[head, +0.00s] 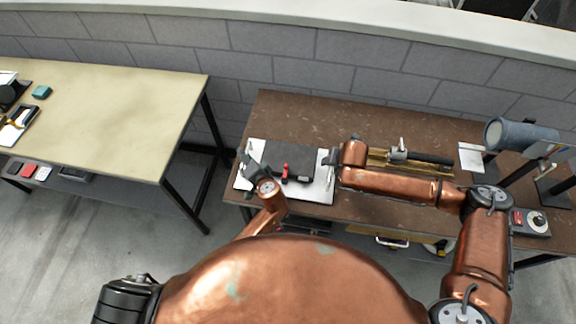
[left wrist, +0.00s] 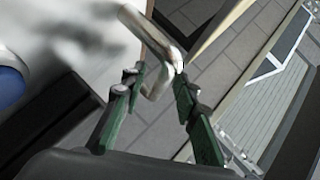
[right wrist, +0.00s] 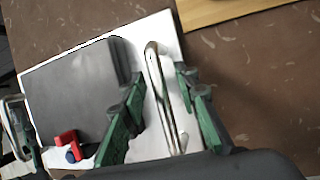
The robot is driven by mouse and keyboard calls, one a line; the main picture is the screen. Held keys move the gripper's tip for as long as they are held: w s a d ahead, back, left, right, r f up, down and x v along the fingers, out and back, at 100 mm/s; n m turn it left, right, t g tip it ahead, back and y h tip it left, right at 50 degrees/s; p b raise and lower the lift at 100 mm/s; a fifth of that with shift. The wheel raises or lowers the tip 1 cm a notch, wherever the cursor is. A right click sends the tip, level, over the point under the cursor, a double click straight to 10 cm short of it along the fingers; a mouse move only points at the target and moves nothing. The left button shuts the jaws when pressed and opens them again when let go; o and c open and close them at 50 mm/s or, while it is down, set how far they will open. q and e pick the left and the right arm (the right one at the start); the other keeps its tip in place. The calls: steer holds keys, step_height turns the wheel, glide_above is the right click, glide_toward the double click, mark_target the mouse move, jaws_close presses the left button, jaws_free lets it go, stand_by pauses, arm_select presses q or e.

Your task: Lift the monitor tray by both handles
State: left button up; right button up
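The monitor tray (head: 321,192) is a white board lying on the brown table, with a dark grey flat monitor (head: 290,158) on it. My left gripper (head: 250,163) is at the tray's left end. In the left wrist view its green fingers (left wrist: 157,78) stand apart on either side of a silver handle (left wrist: 150,35). My right gripper (head: 331,160) is at the tray's right end. In the right wrist view its fingers (right wrist: 160,80) stand apart with the right silver handle (right wrist: 154,75) between them. Gaps show beside both handles.
A red and blue part (right wrist: 68,143) sits by the monitor's near edge. Right of the tray are a brass-coloured fixture (head: 405,165), a blue-grey cylinder (head: 508,135) and a control box (head: 531,222). A beige table (head: 110,115) stands to the left, across a floor gap.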

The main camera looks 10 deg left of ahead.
arm_select(q)
jaws_close()
arm_select(e)
jaws_close()
stand_by(0.4)
arm_select(q)
steer(key=shift+r, duration=0.1)
